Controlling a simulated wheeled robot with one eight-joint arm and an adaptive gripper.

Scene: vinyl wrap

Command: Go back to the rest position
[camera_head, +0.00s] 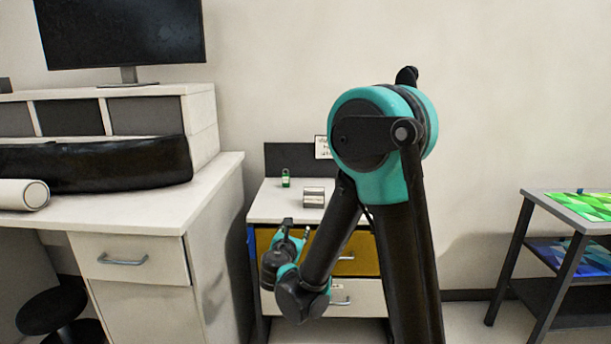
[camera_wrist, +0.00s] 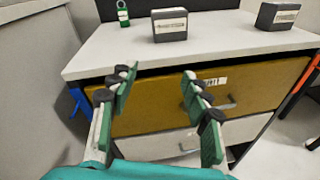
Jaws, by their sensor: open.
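My gripper (camera_wrist: 158,92) is open and empty in the wrist view. Its two fingers stand apart in front of the yellow drawer (camera_wrist: 152,113) of a small cabinet. In the head view my gripper (camera_head: 293,234) is small and sits before the same cabinet (camera_head: 262,215), just below its white top. The yellow drawer looks slightly out at its top edge, with a dark gap above it. I cannot tell from these frames whether a finger touches the drawer front.
On the cabinet top are a green padlock (camera_wrist: 123,14) and two grey boxes (camera_wrist: 169,25) (camera_wrist: 278,15). A white desk (camera_head: 130,208) with a black roll (camera_head: 95,165) stands at left. A dark-framed table (camera_head: 545,197) stands at right. Floor is clear between cabinet and table.

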